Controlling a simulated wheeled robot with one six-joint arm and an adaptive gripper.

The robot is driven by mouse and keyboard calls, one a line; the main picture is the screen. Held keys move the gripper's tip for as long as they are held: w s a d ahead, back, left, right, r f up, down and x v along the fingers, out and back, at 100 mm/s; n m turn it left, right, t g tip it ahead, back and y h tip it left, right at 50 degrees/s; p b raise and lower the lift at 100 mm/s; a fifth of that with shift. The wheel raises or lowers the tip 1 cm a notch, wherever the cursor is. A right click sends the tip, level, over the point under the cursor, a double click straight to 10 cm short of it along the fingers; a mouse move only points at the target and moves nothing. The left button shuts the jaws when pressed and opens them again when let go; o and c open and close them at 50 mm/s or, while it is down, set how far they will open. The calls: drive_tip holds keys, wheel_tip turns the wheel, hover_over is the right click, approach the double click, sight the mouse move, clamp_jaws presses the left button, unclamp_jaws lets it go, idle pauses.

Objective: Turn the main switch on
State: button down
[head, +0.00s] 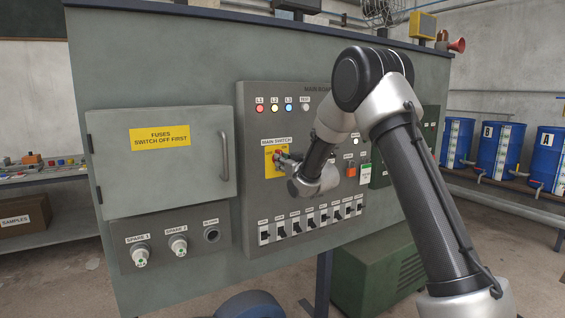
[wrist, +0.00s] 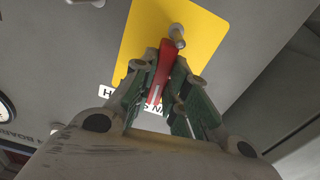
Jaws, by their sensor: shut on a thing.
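The main switch has a yellow plate (head: 268,168) on the grey panel, under the label "MAIN SWITCH" (head: 276,140). The yellow plate fills the middle of the wrist view (wrist: 140,40). Its red handle (wrist: 162,70) shows there between my fingers, running from near the round metal pin (wrist: 177,32) towards the label. My gripper (wrist: 165,62) is shut on the red handle, a finger on either side. In the head view my gripper (head: 283,160) reaches the switch from the right and covers part of the plate. I cannot read the on and off marks.
A row of breakers (head: 297,226) is below the switch, and several lamps (head: 274,107) are above. A closed fuse door (head: 160,160) is at left, with two spare sockets (head: 178,246) below.

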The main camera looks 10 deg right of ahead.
drive_tip(key=shift+f+m, duration=0.1)
drive_tip(key=shift+m, duration=0.5)
drive_tip(key=c, duration=1.4)
unclamp_jaws()
drive_tip(key=v, duration=1.2)
